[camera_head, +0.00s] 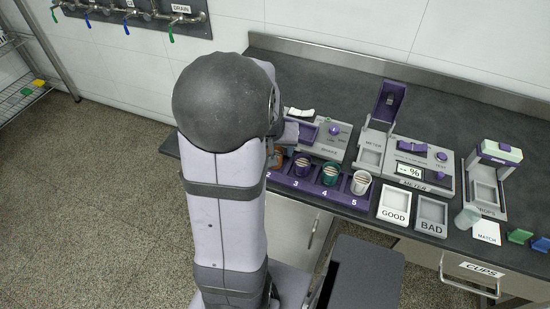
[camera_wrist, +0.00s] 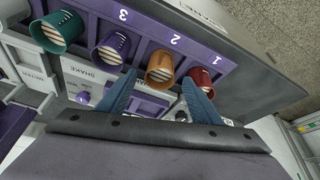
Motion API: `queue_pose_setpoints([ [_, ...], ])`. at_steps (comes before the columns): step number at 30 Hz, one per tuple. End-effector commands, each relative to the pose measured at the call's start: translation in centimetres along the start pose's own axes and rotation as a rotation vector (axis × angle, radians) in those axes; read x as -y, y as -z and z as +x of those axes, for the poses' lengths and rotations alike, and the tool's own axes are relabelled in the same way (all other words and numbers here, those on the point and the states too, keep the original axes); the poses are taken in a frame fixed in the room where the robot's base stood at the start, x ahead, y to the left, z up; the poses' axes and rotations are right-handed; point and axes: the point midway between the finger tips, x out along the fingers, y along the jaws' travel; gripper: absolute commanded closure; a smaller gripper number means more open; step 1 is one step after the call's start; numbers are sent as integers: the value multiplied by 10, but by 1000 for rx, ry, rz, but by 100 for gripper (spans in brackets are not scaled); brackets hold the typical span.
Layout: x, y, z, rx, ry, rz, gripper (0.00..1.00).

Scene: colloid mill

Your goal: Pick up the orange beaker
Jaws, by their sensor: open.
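The orange beaker (camera_wrist: 161,66) stands in slot 2 of the purple numbered rack (camera_wrist: 183,45) in the wrist view, with a striped pale piece at its mouth. In the head view only a sliver of the orange beaker (camera_head: 275,159) shows beside my arm. My gripper (camera_wrist: 160,76) is open, with one blue finger on each side of the orange beaker in the wrist view. Whether the fingers touch it I cannot tell. My arm hides the gripper in the head view.
A red beaker (camera_wrist: 199,83) and a purple beaker (camera_wrist: 112,47) stand close on either side. Green (camera_head: 330,173) and white (camera_head: 361,183) beakers are farther along the rack. A shaker (camera_head: 325,138) stands behind it, and GOOD (camera_head: 394,202) and BAD (camera_head: 431,213) trays to the right.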

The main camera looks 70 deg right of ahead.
Motion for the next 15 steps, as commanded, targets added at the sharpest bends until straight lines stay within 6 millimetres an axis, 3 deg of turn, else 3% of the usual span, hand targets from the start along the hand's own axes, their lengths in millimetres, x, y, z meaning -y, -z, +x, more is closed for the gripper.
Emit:
queue_pose_setpoints([
  [7, -1, 0, 26, 3, 0, 0, 41],
  [15, -1, 1, 33, 0, 0, 0, 41],
])
